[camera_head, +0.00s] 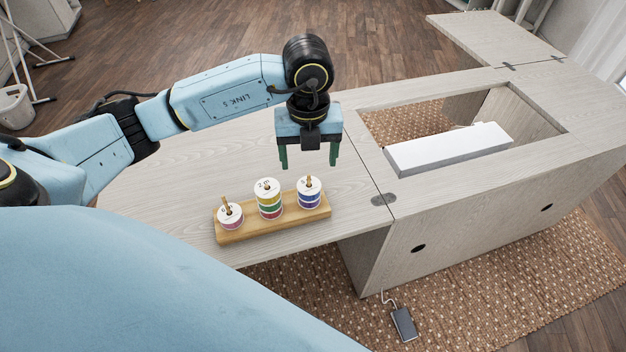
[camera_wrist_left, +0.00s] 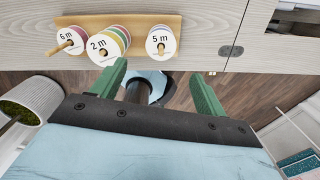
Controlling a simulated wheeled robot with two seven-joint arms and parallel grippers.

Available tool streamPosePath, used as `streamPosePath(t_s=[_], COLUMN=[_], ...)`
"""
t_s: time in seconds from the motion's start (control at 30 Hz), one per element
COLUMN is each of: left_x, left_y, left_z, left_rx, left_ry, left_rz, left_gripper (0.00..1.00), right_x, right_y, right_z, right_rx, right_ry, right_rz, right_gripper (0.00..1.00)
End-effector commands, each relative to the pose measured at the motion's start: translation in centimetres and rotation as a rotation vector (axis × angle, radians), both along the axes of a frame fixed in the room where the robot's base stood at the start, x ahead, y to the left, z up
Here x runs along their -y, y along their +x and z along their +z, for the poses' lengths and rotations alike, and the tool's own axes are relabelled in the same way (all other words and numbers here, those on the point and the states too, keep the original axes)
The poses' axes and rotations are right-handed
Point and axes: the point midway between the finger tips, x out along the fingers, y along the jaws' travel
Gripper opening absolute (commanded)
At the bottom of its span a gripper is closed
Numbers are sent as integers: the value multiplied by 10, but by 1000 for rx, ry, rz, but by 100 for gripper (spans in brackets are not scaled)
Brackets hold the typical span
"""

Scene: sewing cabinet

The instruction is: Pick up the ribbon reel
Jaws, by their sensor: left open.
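Ribbon reels sit on pegs of a wooden stand (camera_head: 246,233) near the table's front edge. The left reel (camera_head: 231,221) is white and pinkish, and reads 6 m in the left wrist view (camera_wrist_left: 66,37). The middle stack (camera_head: 270,203) shows yellow, green and red bands and a 2 m label (camera_wrist_left: 97,46). The right stack (camera_head: 309,197) shows blue and purple bands and reads 5 m in the left wrist view (camera_wrist_left: 158,46). My left gripper (camera_head: 309,166) is open and empty, its green fingers pointing down, above and behind the right stack, apart from it. My right gripper is not in view.
The pale wooden table (camera_head: 180,180) is clear left of and behind the stand. To the right, the cabinet has a rectangular opening with a white block (camera_head: 450,150) in it. A small dark device (camera_head: 403,323) lies on the woven rug (camera_head: 500,290).

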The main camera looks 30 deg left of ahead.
Motion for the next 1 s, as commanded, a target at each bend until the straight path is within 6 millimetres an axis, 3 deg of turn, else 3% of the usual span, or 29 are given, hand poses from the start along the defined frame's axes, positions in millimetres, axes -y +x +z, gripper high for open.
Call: streamPosePath(t_s=[0.03,0.1,0.17,0.37,0.57,0.73,1.0], left_x=[0,0,0,0,-2,-2,-2], left_y=[0,-1,0,0,1,1,2], left_z=[-12,-25,-32,-46,-75,-93,-94], left_rx=[-3,-4,-2,0,-2,0,1], left_ry=[0,0,-1,-2,-2,-3,-3], left_rz=[0,-1,-1,-2,-2,-4,-4], left_gripper=[74,74,74,74,74,74,74], right_x=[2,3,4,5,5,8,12], right_y=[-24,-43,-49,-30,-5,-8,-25], right_z=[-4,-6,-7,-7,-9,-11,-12], right_rx=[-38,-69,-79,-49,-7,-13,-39], right_ry=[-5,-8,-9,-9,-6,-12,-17], right_rz=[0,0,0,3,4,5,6], right_gripper=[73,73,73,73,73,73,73])
